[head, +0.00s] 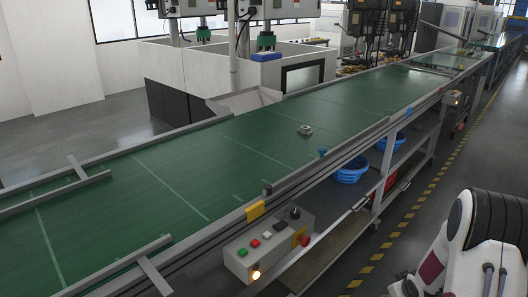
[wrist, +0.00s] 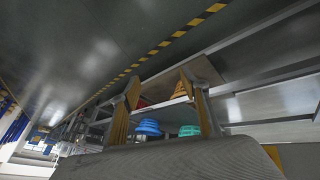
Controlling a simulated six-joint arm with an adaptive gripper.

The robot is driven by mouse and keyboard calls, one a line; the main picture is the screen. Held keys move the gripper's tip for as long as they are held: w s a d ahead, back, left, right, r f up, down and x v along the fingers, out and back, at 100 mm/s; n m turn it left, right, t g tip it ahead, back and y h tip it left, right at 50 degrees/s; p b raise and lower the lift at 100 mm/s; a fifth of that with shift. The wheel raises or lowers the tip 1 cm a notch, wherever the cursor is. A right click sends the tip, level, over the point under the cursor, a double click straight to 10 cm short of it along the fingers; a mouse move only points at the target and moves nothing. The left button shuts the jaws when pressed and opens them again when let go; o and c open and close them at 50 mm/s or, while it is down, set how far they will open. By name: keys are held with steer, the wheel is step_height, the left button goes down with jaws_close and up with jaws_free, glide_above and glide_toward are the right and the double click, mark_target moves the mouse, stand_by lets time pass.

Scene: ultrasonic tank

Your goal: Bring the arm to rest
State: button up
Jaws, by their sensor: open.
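My gripper (wrist: 159,90) shows in the wrist view with its two fingers spread apart and nothing between them. Behind the fingers lie the floor and the shelf under the conveyor. In the head view, a white and black part of my arm stands at the lower right, beside the conveyor and over the floor. The gripper's fingers cannot be made out in that view.
The green conveyor (head: 225,150) runs diagonally, with a small grey part (head: 305,130) on it. A control box (head: 268,250) is on its near side. Blue baskets (head: 351,171) sit below. A yellow-black floor line (head: 415,205) borders the open aisle.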

steer(key=s+a+r+m+g+h, duration=0.1)
steer(key=s+a+r+m+g, duration=0.15)
steer(key=s+r, duration=0.5)
steer(key=s+a+r+m+g, duration=0.1)
steer(key=s+a+r, duration=0.3)
steer(key=s+r, duration=0.4)
steer(key=s+a+r+t+y, duration=0.2)
steer(key=s+a+r+t, duration=0.1)
steer(key=s+a+r, duration=1.4)
step_height(320, 180, up, 2)
steer(key=shift+a+r+n, duration=0.1)
steer(key=shift+a+n, duration=0.05)
steer(key=shift+n, duration=0.2)
steer(key=shift+s, duration=0.1)
steer(key=shift+c, duration=0.7)
stand_by(0.9)
